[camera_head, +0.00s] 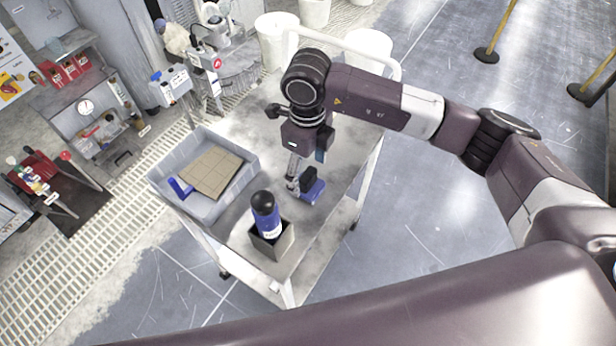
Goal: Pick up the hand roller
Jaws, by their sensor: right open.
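A small blue and black object, which looks like the hand roller (315,193), is on the grey cart top (325,225) right of the dark square holder. My right gripper (294,184) reaches down from above and is open at its left side. The gripper and wrist partly cover it, and I cannot tell whether the fingers touch it. My left gripper is not in view.
A blue-grey tray (206,214) with a tan slab (208,172) and a blue piece (181,187) sits on the cart's left. A blue bottle-like cylinder (265,213) with a black top stands in a dark square holder (274,245). White bins (277,40) stand behind.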

